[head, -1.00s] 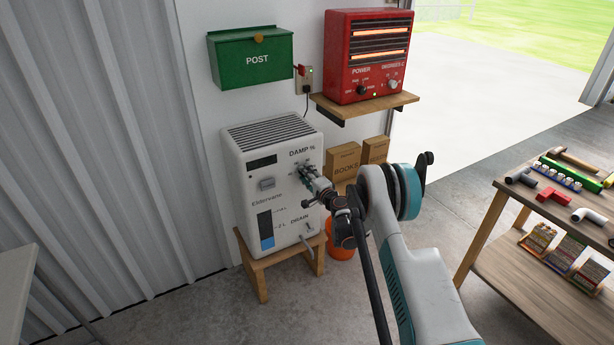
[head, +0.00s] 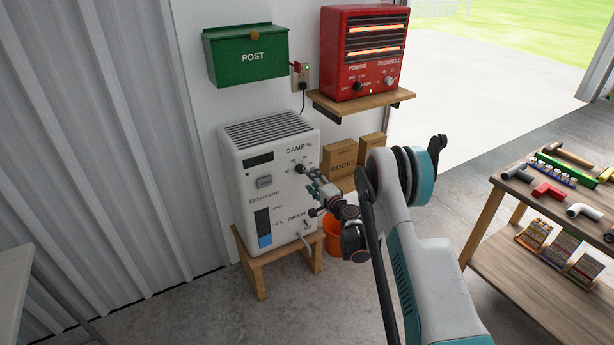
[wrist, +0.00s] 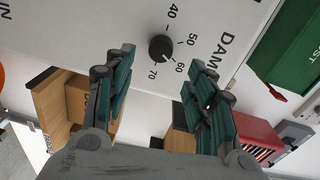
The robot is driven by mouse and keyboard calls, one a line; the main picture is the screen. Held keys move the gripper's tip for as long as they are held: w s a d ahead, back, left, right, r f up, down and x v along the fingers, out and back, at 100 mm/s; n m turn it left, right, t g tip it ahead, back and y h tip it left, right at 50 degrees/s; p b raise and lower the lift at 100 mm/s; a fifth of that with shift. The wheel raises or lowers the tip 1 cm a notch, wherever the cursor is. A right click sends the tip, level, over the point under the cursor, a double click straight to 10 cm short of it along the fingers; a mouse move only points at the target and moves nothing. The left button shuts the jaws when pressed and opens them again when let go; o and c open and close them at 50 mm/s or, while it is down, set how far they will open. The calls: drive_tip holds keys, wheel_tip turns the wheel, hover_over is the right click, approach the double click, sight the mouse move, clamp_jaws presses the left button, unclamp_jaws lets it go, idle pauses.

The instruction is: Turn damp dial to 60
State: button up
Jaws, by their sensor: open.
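The damp dial is a small round black knob on the front of a white dehumidifier (head: 240,163), under the label DAMP %. The dial (wrist: 161,48) shows whole in the wrist view, with 40, 50, 60 and 70 printed around it. Its pointer seems to face the 60 to 70 side, but the exact setting is too small to tell. The dial also shows in the head view (head: 300,169). My gripper (wrist: 158,75) is open, its two fingers apart on either side below the dial in the picture. In the head view my gripper (head: 314,182) is just off the panel, apart from the dial.
The dehumidifier stands on a wooden stool (head: 262,266). A red heater (head: 364,52) sits on a wall shelf above right, and a green post box (head: 246,55) hangs above. Boxes (head: 341,165) and an orange bucket (head: 333,238) are behind my arm. A workbench (head: 515,205) stands at right.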

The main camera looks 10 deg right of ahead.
drive_tip(key=v, duration=0.5)
idle(0.3)
drive_tip(key=s+a+r+n+g+y, duration=0.1)
drive_tip(key=s+a+r+n+g, duration=0.15)
drive_tip(key=r, duration=0.55)
drive_tip(key=s+a+r+n+g, duration=0.1)
drive_tip(key=a+r+n, duration=0.2)
drive_tip(key=r, duration=0.5)
drive_tip(key=s+a+r+n+g, duration=0.2)
drive_tip(key=s+a+r+n, duration=0.1)
drive_tip(key=s+r, duration=0.75)
drive_tip(key=s+r+n+g+h, duration=0.2)
drive_tip(key=s+r+n, duration=0.1)
drive_tip(key=s, duration=1.3)
drive_tip(key=s+d+f+n+g+h, duration=0.1)
drive_tip(key=s+d+h, duration=0.1)
drive_tip(key=s, duration=0.7)
drive_tip(key=s+d+f+n+g+h, duration=0.1)
drive_tip(key=s+d+f, duration=0.1)
drive_tip(key=s, duration=0.8)
drive_tip(key=shift+d+f+h, duration=0.25)
drive_tip(key=shift+d+h, duration=0.15)
drive_tip(key=shift+d, duration=0.1)
